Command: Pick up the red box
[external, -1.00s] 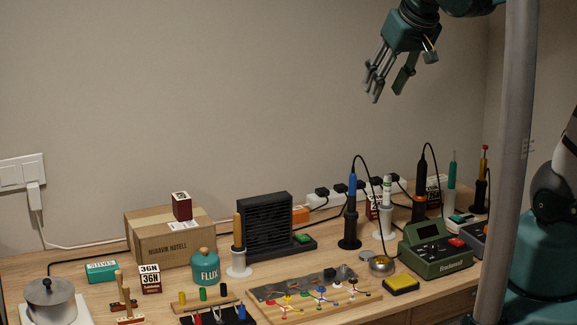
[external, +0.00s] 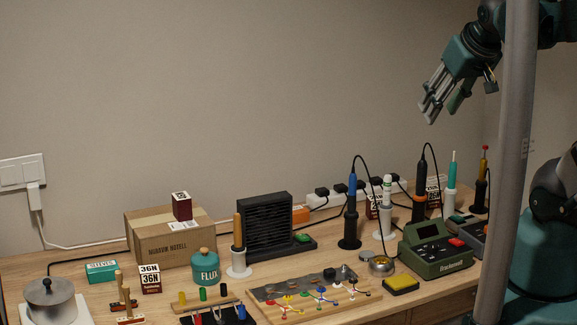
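A small dark red box with a white top (external: 182,207) stands on top of a brown cardboard box (external: 170,245) at the left of the bench. A similar red and white box marked 36N (external: 150,279) stands on the bench in front of the cardboard box. Two more dark red boxes, one at the centre right (external: 372,205) and one further right (external: 433,190), are partly hidden behind soldering irons. My gripper (external: 441,112) hangs high at the upper right, far from all these boxes. Its fingers are apart, with nothing between them.
A black fume extractor (external: 266,226), a teal flux jar (external: 204,267) and a teal sleeves box (external: 102,271) stand around the cardboard box. Soldering irons in stands (external: 350,215) rise at the right, near a green station (external: 435,252). The air above the bench's left side is clear.

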